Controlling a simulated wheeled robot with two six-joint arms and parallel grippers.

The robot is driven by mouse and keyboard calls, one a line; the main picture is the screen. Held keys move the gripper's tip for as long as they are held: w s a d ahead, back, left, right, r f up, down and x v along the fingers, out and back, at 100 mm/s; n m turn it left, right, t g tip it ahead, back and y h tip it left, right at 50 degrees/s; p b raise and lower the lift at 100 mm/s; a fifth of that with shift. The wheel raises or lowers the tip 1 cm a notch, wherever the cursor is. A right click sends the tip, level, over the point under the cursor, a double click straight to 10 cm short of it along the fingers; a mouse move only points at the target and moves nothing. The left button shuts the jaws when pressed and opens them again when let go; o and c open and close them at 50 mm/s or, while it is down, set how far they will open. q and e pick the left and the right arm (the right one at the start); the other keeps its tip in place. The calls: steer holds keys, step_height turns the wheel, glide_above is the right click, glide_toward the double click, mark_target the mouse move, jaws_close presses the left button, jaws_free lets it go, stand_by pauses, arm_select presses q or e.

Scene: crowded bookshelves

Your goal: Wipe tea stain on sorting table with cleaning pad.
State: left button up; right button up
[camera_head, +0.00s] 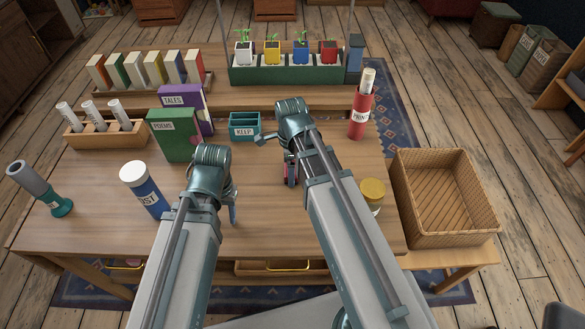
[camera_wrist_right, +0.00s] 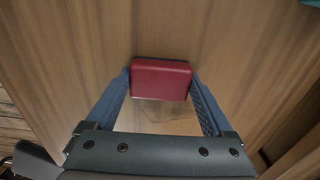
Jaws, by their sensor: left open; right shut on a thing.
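The cleaning pad (camera_wrist_right: 161,79) is a dark red block in the right wrist view. My right gripper (camera_wrist_right: 160,88) is shut on it, with one blue finger at each side. In the head view my right gripper (camera_head: 291,172) is low over the middle of the wooden sorting table (camera_head: 262,212); only a sliver of red shows there. A faint brownish patch (camera_wrist_right: 165,119), perhaps the tea stain, shows on the wood beside the pad in the wrist view. I cannot tell whether the pad touches the table. My left gripper (camera_head: 232,207) is open and empty over the front of the table.
A teal KEEP box (camera_head: 244,126), a green POEMS book (camera_head: 173,135) and a purple TALES book (camera_head: 187,104) stand behind the grippers. A blue-labelled canister (camera_head: 145,190) is left, a yellow-lidded jar (camera_head: 373,193) and red PRINTS tube (camera_head: 361,113) right. A wicker basket (camera_head: 447,232) sits beyond.

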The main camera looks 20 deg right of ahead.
arm_select(q)
steer(key=shift+r+p, duration=2.95)
steer(key=shift+r, duration=0.05)
arm_select(e)
steer(key=shift+r, duration=3)
arm_select(q)
steer(key=shift+r, duration=0.1)
arm_select(e)
step_height(320, 180, up, 3)
steer(key=p, duration=0.3)
steer(key=shift+r, duration=0.1)
arm_select(q)
step_height(320, 180, up, 3)
steer(key=shift+f, duration=0.1)
arm_select(e)
steer(key=shift+w+d, duration=0.1)
steer(key=shift+d, duration=0.05)
